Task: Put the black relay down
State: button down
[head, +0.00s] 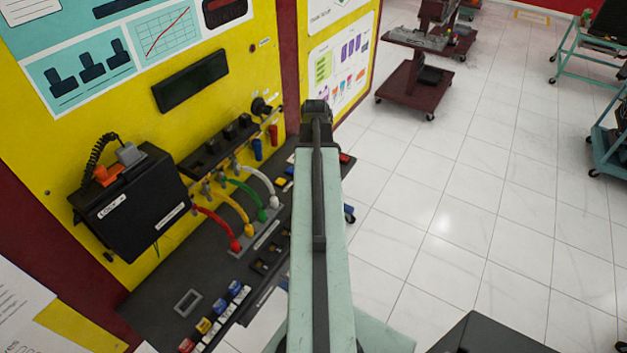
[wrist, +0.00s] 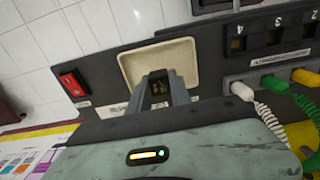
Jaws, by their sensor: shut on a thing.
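My gripper (wrist: 158,82) shows in the wrist view, its two grey fingers shut on the black relay (wrist: 160,88). Only a small dark part of the relay shows between the fingers. A shallow beige tray (wrist: 135,63) with a raised rim lies just beyond the fingertips, on the dark panel. I cannot tell whether the relay touches the tray. In the head view my own arm covers the gripper, the relay and the tray.
A red switch (wrist: 73,82) sits left of the tray. White (wrist: 240,90), green (wrist: 272,83) and yellow plugs with cables stand to the right, below a numbered black block (wrist: 258,38).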

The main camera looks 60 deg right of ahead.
notch_tip(320, 180, down, 3)
jog(key=shift+r+b, duration=0.1)
jog(key=shift+b, duration=0.7)
jog(key=shift+r, duration=0.25)
jog(key=c, duration=1.6)
grip_release()
jog(key=shift+f, duration=0.25)
jog(key=o, duration=0.4)
jog(key=shift+r, duration=0.1)
notch_tip(320, 180, up, 13)
jog(key=p, duration=1.2)
jog(key=shift+f+p, duration=0.2)
jog(key=shift+p, duration=0.2)
jog(key=shift+f, duration=0.1)
